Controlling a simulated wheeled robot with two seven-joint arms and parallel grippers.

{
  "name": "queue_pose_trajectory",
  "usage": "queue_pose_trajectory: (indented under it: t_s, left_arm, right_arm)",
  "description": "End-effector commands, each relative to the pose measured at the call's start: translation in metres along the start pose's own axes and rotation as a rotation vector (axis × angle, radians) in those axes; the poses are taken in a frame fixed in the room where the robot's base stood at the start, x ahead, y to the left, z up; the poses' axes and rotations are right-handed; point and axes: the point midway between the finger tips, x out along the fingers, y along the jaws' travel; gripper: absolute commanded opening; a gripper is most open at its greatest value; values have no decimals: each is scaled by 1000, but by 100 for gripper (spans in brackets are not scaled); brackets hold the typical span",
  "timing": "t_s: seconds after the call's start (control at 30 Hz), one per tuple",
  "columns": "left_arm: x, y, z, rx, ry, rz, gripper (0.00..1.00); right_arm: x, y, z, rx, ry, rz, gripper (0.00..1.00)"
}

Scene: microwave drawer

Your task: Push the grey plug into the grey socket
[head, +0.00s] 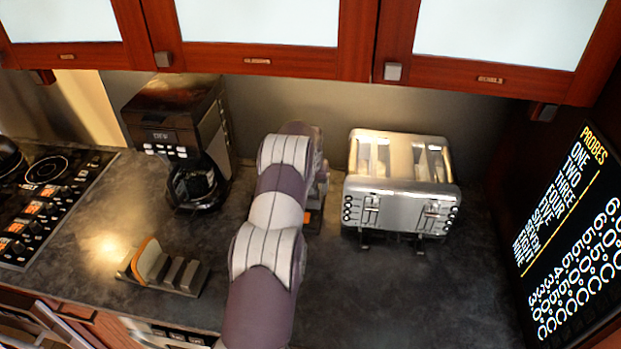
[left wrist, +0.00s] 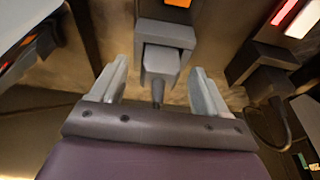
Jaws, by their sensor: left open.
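In the left wrist view, a grey plug (left wrist: 161,62) with a short dark stem (left wrist: 158,92) lies between the fingers of my left gripper (left wrist: 159,68). The fingers are open, with a visible gap on each side of the plug. The plug's far end meets a darker grey block (left wrist: 165,33), apparently the grey socket, with an orange patch (left wrist: 178,3). I cannot tell how deep the plug sits. In the head view, my left arm reaches toward the back wall between the coffee maker and the toaster, and it hides the plug and fingers. My right gripper is not in view.
A second dark plug (left wrist: 262,82) with a cord is close on the right in the wrist view. The coffee maker (head: 180,110) stands left of my arm, the toaster (head: 400,190) right. A small slotted rack (head: 150,276) lies in front; cabinets (head: 265,60) overhang. The front right counter is clear.

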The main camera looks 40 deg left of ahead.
Motion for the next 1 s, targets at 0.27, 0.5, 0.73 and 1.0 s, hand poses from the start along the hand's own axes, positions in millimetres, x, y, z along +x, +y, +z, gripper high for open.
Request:
queue_pose_trajectory:
  t_s: [0.27,0.5,0.73,1.0]
  left_arm:
    - [-59,0,0,0,8,0,76]
    - [-107,0,0,0,4,0,76]
    - [-120,0,0,0,1,0,76]
    - [-120,0,0,0,1,0,76]
  right_arm:
    - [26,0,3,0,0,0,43]
    - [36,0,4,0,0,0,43]
    - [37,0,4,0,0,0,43]
    - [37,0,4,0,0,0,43]
